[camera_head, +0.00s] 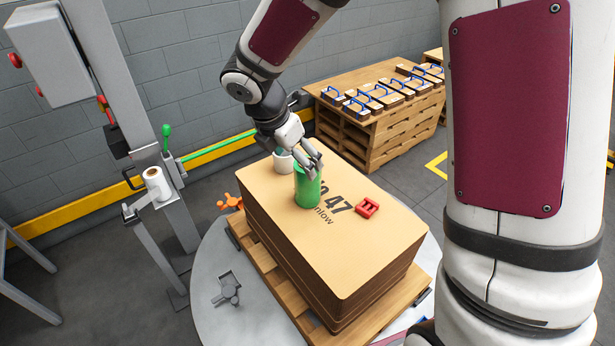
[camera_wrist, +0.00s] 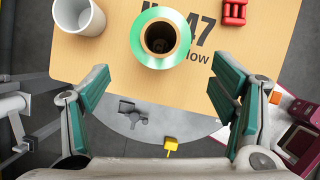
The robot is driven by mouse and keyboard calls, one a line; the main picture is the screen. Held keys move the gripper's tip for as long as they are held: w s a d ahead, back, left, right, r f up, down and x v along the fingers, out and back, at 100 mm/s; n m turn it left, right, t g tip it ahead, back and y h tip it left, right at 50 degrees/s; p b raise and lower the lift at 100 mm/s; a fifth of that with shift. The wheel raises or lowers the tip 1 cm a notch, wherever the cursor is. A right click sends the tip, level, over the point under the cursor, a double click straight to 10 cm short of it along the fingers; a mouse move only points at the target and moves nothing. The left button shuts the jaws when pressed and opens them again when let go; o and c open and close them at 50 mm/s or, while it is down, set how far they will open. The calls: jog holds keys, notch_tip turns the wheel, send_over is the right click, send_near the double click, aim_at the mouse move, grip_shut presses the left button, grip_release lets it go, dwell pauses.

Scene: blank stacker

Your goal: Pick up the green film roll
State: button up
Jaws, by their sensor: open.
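The green film roll (camera_head: 308,190) stands upright on top of the cardboard stack (camera_head: 385,235). In the wrist view the roll (camera_wrist: 148,45) is seen from above, with its dark core hole in the middle. My gripper (camera_head: 312,165) is at the roll's top in the head view, and its fingers partly overlap the roll there. In the wrist view my gripper (camera_wrist: 162,85) is open and empty, with the roll beyond the fingertips, between their lines. I cannot tell from the head view whether a finger touches the roll.
A white cup-like container (camera_wrist: 80,17) stands left of the roll, close to my left finger. A red clamp-like piece (camera_head: 367,207) lies to the right. A wrapping machine with a white roll (camera_head: 157,184) stands at left. A pallet of blue-handled blocks (camera_head: 375,110) is behind.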

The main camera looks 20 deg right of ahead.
aim_at(308, 182)
jog(key=b+x, duration=0.1)
jog(key=x, duration=0.9)
jog(key=shift+w+d+f+b, duration=0.1)
jog(key=shift+d+f+b, duration=0.05)
jog(key=shift+b, duration=0.2)
jog(key=c, duration=1.6)
